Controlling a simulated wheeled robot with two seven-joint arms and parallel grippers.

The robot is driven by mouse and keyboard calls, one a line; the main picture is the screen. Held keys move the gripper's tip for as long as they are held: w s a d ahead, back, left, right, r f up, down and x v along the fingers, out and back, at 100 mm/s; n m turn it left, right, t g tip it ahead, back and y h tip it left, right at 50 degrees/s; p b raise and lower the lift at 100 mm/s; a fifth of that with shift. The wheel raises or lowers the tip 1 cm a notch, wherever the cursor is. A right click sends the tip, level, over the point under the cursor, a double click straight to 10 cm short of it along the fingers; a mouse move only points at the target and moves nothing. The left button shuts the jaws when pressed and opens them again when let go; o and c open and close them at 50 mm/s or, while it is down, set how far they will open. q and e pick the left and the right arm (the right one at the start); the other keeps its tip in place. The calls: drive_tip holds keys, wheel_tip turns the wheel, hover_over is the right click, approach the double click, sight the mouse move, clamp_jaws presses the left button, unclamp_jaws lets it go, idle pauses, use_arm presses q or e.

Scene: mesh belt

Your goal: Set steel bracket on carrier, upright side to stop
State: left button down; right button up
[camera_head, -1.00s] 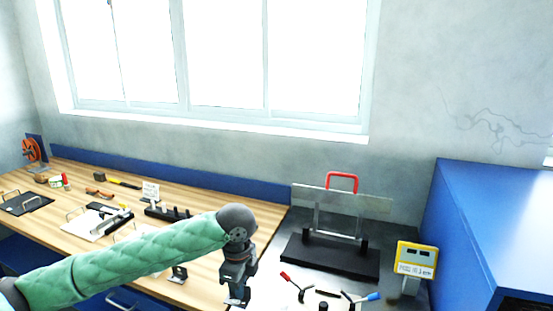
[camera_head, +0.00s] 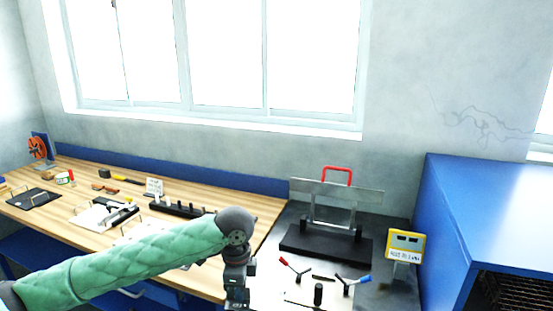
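My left gripper (camera_head: 237,296) hangs pointing down at the bottom centre, over the right end of the wooden bench (camera_head: 255,215). It is small and dark, and I cannot tell whether its fingers are open or hold anything. A small metal piece, possibly the steel bracket (camera_head: 186,266), shows just behind my green forearm and is mostly hidden by it. I cannot single out the carrier or its stop for certain. A black base with an upright metal frame and red handle (camera_head: 325,243) stands on the dark table to the right. My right gripper is not in view.
Several tools lie along the bench.

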use_arm(q)
drive_tip(key=shift+n, duration=0.5)
drive_tip(key=w+a+f+n, duration=0.4)
drive_tip(key=a+n, duration=0.3)
drive_tip(key=n, duration=1)
drive_tip(key=s+a+f, duration=0.4)
drive_tip(key=s+f, duration=0.1)
drive_tip(key=f, duration=0.2)
drive_tip(key=shift+a+f, duration=0.25)
drive_tip(key=shift+f, duration=0.1)
